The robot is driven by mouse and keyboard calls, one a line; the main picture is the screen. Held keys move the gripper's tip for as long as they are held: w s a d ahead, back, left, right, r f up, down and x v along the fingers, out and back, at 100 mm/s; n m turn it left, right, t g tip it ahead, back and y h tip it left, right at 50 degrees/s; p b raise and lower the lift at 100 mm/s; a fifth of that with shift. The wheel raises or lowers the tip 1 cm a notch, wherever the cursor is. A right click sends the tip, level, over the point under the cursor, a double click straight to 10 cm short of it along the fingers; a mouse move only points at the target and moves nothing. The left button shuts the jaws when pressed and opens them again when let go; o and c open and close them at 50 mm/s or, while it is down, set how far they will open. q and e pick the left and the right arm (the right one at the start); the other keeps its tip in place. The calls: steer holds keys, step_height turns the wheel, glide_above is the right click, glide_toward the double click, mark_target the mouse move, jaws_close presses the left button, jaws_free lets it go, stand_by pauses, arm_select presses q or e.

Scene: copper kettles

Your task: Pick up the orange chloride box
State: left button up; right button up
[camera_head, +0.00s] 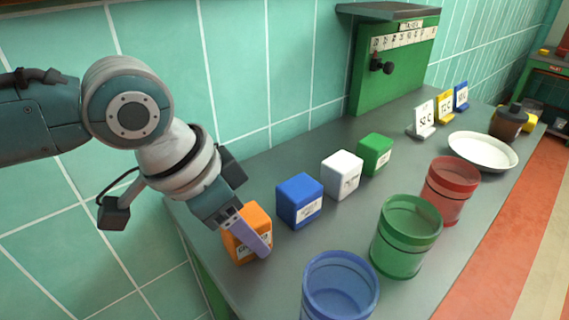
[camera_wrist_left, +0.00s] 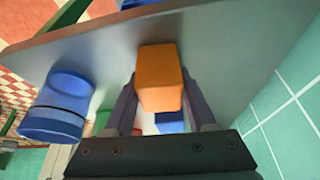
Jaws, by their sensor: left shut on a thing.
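The orange chloride box (camera_head: 243,247) stands at the near left end of the grey table, with a white label on its front. My left gripper (camera_head: 256,238) is at the box, with one finger across its front right side. In the left wrist view the orange box (camera_wrist_left: 160,85) sits between the two fingers of my left gripper (camera_wrist_left: 160,100), which is shut on it. In the head view the second finger is hidden. Whether the box is clear of the table is hard to tell. My right gripper is not in view.
A blue box (camera_head: 299,201), a white box (camera_head: 342,175) and a green box (camera_head: 375,154) stand in a row to the right. Blue (camera_head: 340,290), green (camera_head: 406,236) and red (camera_head: 449,190) cups line the front edge. A white plate (camera_head: 482,151) lies farther back. A tiled wall is behind.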

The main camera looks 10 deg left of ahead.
arm_select(q)
jaws_close()
stand_by(0.3)
